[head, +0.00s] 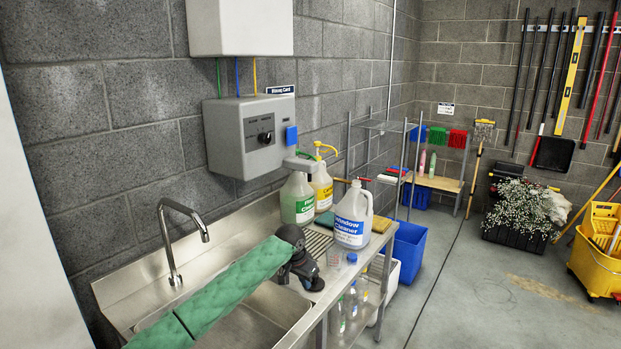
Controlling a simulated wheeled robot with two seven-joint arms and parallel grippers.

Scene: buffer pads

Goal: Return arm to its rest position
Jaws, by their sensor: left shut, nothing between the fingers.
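My left arm, in a green quilted sleeve (235,287), reaches in from the lower left across the sink. My dark left gripper (315,283) is at its end, over the right part of the steel counter (322,312), shut and empty. A white jug labelled Window Cleaner (352,218) stands upright just behind and right of it. A gap between jug and gripper is hard to judge. My right gripper is not in view.
A tap (182,240) rises behind the sink. A green-labelled jug (297,197) and a yellow-labelled one (321,186) stand by the wall under a grey control box (250,135). A small capped bottle (352,259) is near the counter edge. Open floor (460,290) lies right.

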